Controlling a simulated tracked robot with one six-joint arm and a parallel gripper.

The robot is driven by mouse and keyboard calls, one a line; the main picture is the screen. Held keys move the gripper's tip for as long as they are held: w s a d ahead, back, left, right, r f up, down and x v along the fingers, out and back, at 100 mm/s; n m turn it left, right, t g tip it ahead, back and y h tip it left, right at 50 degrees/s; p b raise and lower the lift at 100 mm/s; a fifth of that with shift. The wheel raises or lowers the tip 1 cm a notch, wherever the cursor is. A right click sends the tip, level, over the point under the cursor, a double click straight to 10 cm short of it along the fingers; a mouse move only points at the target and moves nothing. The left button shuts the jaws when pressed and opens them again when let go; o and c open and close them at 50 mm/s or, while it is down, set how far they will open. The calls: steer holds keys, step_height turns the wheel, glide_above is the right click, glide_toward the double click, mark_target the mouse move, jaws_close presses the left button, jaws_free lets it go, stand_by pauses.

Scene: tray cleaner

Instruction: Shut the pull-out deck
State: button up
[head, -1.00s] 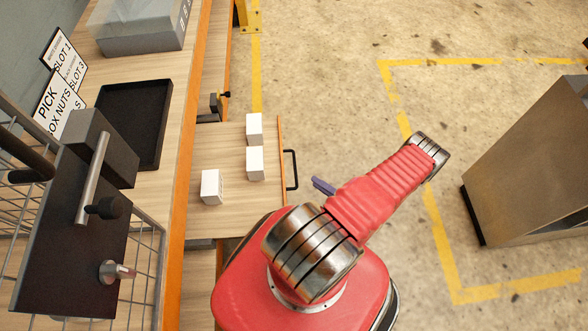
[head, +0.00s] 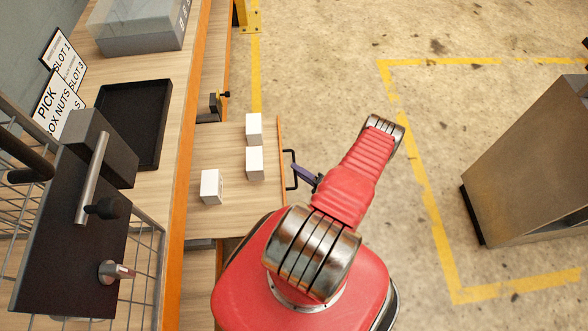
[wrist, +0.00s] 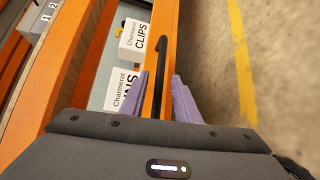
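The pull-out deck (head: 240,212) is a wooden board standing out from the orange-edged bench in the head view. Its orange front edge (wrist: 166,25) shows in the wrist view. A black bar handle (head: 289,170) is fixed to that front edge. My gripper (head: 308,176) is at the handle, on the floor side of the deck, partly hidden by my arm in the head view. In the wrist view the two purple fingers of my gripper (wrist: 159,78) are spread, with the handle (wrist: 161,60) between them, nearer the left finger. A gap shows on the right side.
Three white boxes (head: 254,163) stand on the deck; one reads CLIPS (wrist: 134,38) in the wrist view. A black tray (head: 133,110) and a clear bin (head: 130,28) are on the bench. A metal cabinet (head: 530,170) stands at right. Open floor lies between.

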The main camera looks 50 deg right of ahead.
steer(key=shift+w+f, duration=0.15)
steer(key=shift+w, duration=1.05)
steer(key=shift+c, duration=0.5)
jaws_close()
steer(key=shift+d, duration=0.1)
steer(key=shift+a+f, duration=0.1)
steer(key=shift+a, duration=0.1)
